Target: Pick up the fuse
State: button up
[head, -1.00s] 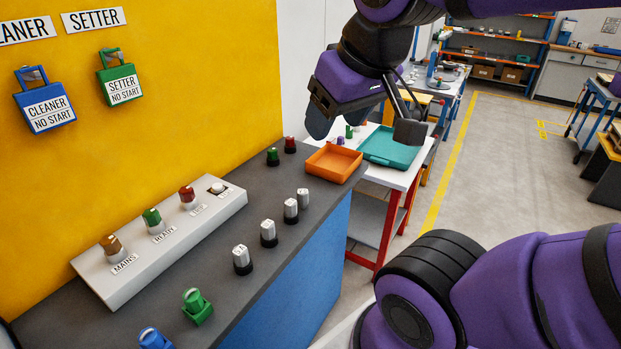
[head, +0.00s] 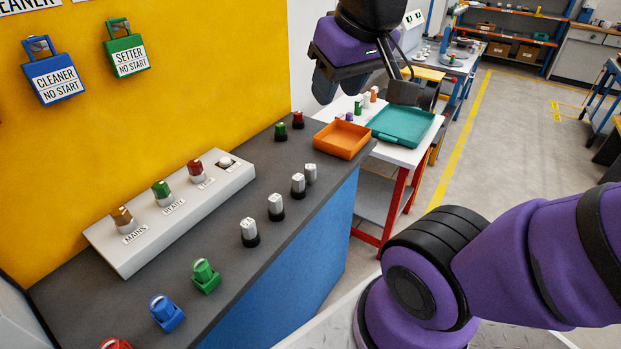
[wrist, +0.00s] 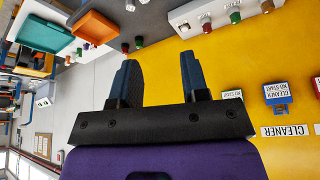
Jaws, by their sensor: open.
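I cannot tell for sure which piece is the fuse. Several silver-grey capped pieces on black bases, such as the nearest one (head: 249,232), stand in a row along the bench's front edge. A green piece (head: 281,132) and a red piece (head: 298,120) on black bases stand farther back, beside the orange tray (head: 342,140). My gripper (head: 364,92) is open and empty, high above the bench's far end and the trays. The wrist view shows its two fingers (wrist: 158,75) apart with nothing between them.
A grey panel (head: 130,259) carries brown, green and red knobs. Green (head: 206,275), blue (head: 168,313) and red (head: 115,344) padlocks stand on the near bench. Two padlocks hang on the yellow wall (head: 200,80). A teal tray (head: 402,126) sits on the white table beyond.

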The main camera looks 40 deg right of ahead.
jog(key=w+d+f+g, duration=0.2)
jog(key=w+d+f, duration=0.15)
jog(key=w, duration=0.55)
jog(key=m+g, duration=0.3)
send_over(311, 167)
notch_tip(311, 167, down, 22)
jog(key=shift+s+f, duration=0.1)
jog(key=shift+f, duration=0.1)
notch_tip(311, 167, down, 6)
jog(key=shift+r, duration=0.15)
jog(key=shift+a+f, duration=0.1)
jog(key=shift+f, duration=2.7)
jog(key=c, duration=0.6)
jog(key=shift+r, duration=0.1)
